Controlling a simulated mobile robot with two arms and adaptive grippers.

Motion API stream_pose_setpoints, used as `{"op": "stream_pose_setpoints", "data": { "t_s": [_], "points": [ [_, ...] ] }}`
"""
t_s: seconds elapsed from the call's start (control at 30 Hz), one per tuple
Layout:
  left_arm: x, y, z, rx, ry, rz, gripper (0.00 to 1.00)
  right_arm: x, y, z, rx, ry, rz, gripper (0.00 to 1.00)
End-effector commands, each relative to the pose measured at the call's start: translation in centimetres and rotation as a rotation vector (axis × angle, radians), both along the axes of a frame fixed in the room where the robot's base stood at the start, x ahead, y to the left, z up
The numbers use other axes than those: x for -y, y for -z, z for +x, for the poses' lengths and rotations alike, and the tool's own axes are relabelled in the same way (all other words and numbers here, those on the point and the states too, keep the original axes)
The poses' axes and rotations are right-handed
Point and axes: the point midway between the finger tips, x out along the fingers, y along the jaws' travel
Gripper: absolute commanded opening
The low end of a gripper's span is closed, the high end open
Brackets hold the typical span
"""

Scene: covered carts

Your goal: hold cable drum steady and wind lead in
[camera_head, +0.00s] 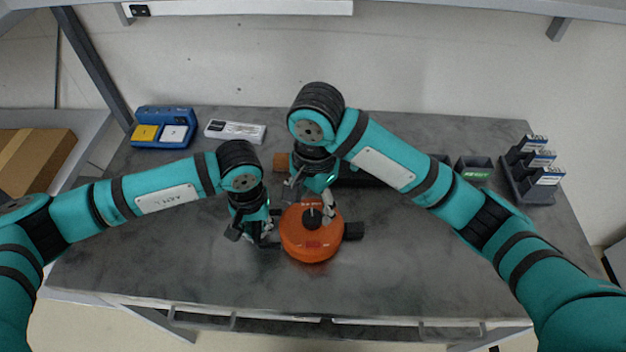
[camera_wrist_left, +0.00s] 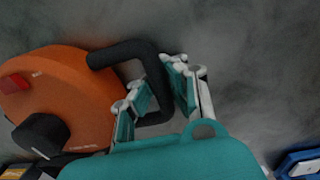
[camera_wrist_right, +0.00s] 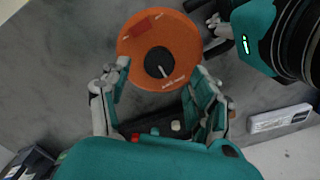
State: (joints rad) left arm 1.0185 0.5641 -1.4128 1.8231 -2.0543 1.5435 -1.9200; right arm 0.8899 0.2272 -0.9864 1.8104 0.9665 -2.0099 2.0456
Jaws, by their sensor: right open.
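The orange cable drum (camera_head: 312,243) lies flat on the grey table, with a black knob (camera_wrist_right: 158,62) and pale pointer on its top. A black U-shaped handle (camera_wrist_left: 123,52) sticks out from its side. My left gripper (camera_head: 252,238) is at this handle; in the left wrist view its fingers (camera_wrist_left: 160,85) lie on either side of the bar and appear closed on it. My right gripper (camera_head: 312,205) is open above the drum. In the right wrist view its fingers (camera_wrist_right: 160,72) stand apart on either side of the knob. I cannot make out a lead.
A blue device (camera_head: 165,127) with yellow and white pads and a white box (camera_head: 235,131) stand at the back left. A brown block (camera_head: 282,161) is behind the drum. A small dark bin (camera_head: 474,169) and a battery rack (camera_head: 533,187) stand right. The front of the table is clear.

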Motion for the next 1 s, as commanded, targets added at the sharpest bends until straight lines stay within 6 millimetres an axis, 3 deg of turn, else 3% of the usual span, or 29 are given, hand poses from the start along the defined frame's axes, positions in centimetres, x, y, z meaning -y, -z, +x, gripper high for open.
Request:
{"op": "stream_pose_setpoints", "data": {
  "t_s": [0.2, 0.4, 0.87, 1.0],
  "points": [
    [0.1, 0.0, 0.0, 0.002, 0.000, -0.002, 0.00, 0.2, -4.6, 0.2, 0.006, 0.001, -0.002, 0.62],
    [0.1, 0.0, 0.0, 0.002, 0.000, -0.002, 0.00, 0.2, -7.1, 0.1, 0.003, 0.001, -0.001, 0.62],
    [0.1, 0.0, 0.0, 0.001, 0.000, -0.001, 0.00, 0.2, -7.7, 0.1, -0.001, 0.001, -0.001, 0.62],
    [0.0, 0.0, 0.0, 0.001, 0.000, -0.001, 0.18, 0.2, -7.7, 0.1, -0.001, 0.001, -0.001, 0.62]
  ]
}}
